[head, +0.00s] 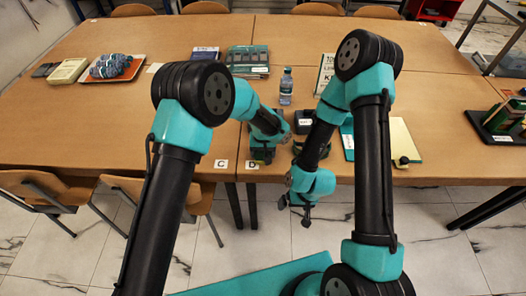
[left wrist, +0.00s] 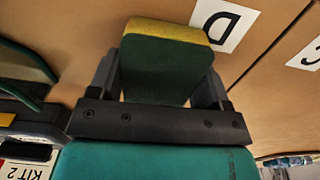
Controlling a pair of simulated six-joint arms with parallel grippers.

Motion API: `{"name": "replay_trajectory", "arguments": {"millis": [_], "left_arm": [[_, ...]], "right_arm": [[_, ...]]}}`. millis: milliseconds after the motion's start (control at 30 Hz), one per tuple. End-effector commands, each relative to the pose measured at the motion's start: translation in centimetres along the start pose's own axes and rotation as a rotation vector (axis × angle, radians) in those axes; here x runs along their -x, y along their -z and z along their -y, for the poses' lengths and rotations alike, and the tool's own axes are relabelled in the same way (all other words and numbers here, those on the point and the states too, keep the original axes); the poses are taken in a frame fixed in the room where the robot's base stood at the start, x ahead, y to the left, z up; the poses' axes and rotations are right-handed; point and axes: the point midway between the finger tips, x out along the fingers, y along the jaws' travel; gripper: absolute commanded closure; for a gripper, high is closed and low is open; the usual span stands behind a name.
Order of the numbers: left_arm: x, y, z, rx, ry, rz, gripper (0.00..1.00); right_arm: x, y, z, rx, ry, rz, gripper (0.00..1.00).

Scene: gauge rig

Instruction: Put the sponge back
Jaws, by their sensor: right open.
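The sponge (left wrist: 165,65) is a block with a dark green face and a yellow edge. In the left wrist view it sits between the two fingers of my left gripper, which touch or nearly touch its sides. In the head view my left gripper (head: 262,152) is low over the near edge of the table, by the card marked D (head: 252,164); the sponge is hard to make out there. My right gripper (head: 295,210) hangs open and empty in front of the table edge, over the floor.
A dark box (head: 303,121) and a bottle (head: 286,86) stand beyond my grippers. A label reading KIT 2 (left wrist: 25,170) shows in the left wrist view. A green-edged pad (head: 402,140) lies right, a dark tray (head: 475,118) far right, an orange tray (head: 133,73) left. The table left of card C (head: 221,164) is clear.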

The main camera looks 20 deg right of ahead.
Motion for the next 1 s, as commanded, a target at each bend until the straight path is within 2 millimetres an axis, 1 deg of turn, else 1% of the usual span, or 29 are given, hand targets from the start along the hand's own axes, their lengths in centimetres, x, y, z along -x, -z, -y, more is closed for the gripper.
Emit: {"name": "replay_trajectory", "arguments": {"millis": [33, 200, 433, 567, 667, 767, 1000], "left_arm": [[0.0, 0.0, 0.0, 0.0, 0.0, 0.0, 0.24], [0.1, 0.0, 0.0, 0.0, 0.0, 0.0, 0.07], [0.1, 0.0, 0.0, 0.0, 0.0, -0.001, 0.07], [0.5, 0.0, 0.0, 0.0, -0.001, -0.002, 0.07], [1.3, 0.1, 0.0, 0.0, 0.0, -0.003, 0.07], [2.6, 0.1, 0.0, 0.001, -0.001, -0.003, 0.07], [7.0, 0.1, 0.0, 0.0, -0.001, -0.004, 0.07]], "right_arm": [[0.0, 0.0, 0.0, 0.0, 0.0, 0.0, 0.01], [0.0, 0.0, 0.0, 0.0, 0.0, 0.0, 0.01], [0.0, 0.0, 0.0, 0.0, 0.0, 0.0, 0.01], [0.0, 0.0, 0.0, 0.0, 0.0, 0.0, 0.01], [0.0, 0.0, 0.0, 0.0, 0.0, 0.0, 0.01], [0.0, 0.0, 0.0, 0.0, 0.0, 0.0, 0.01], [0.0, 0.0, 0.0, 0.0, 0.0, 0.0, 0.01]]}}
